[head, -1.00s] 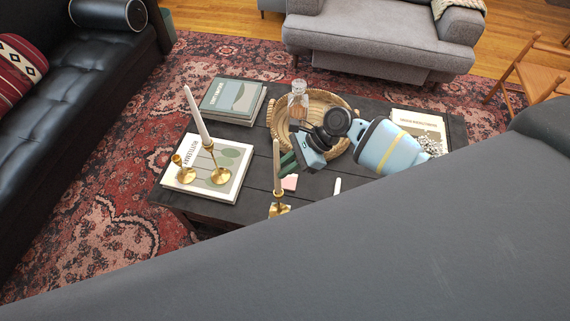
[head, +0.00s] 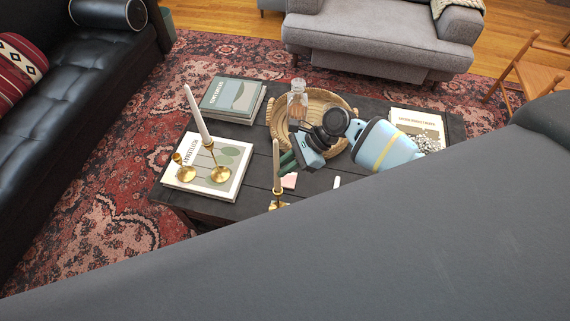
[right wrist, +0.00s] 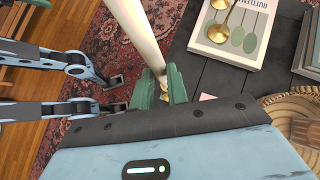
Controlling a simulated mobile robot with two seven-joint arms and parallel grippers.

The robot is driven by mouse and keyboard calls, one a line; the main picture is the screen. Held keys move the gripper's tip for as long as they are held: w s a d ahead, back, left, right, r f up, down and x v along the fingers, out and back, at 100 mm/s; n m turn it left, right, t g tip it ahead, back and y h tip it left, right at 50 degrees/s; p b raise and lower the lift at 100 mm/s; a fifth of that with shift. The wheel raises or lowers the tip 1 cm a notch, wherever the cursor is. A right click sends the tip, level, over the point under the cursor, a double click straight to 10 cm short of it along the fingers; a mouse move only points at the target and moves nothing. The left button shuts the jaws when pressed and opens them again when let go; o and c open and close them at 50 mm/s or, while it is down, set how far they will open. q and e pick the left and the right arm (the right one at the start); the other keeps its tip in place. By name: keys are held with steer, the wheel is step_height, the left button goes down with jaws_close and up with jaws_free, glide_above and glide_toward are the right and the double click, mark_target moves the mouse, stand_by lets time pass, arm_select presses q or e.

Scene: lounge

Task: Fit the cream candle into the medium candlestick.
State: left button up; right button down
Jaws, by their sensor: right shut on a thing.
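The cream candle (head: 276,160) stands upright, with its lower end at the cup of the brass medium candlestick (head: 277,206) near the table's front edge. I cannot tell if it is fully seated. My arm covers part of the candlestick base. My right gripper (head: 287,161) is shut on the candle from the right with green fingers. In the right wrist view the candle (right wrist: 138,32) runs between the fingertips (right wrist: 162,80), with brass showing below.
A taller brass candlestick (head: 220,173) with a white candle and a small empty one (head: 183,172) stand on a white book (head: 232,181). Behind are a wicker tray (head: 273,120) with a glass bottle (head: 297,104) and stacked books (head: 232,97). A pink card (head: 289,181) lies near the gripper.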

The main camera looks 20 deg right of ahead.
arm_select(q)
steer(key=shift+w+r, duration=0.25)
steer(key=shift+s+f+b, duration=0.3)
steer(key=shift+s+f, duration=0.35)
steer(key=shift+f, duration=0.1)
arm_select(e)
steer(key=shift+f, duration=1.4)
steer(key=c, duration=1.3)
jaws_free()
arm_select(q)
steer(key=shift+t, duration=0.5)
steer(key=w+r+p, duration=0.1)
steer(key=r, duration=0.1)
steer(key=w+r+p, duration=0.1)
steer(key=w+r, duration=0.1)
steer(key=shift+w+r, duration=0.2)
steer(key=shift+w, duration=0.1)
arm_select(e)
steer(key=v, duration=0.6)
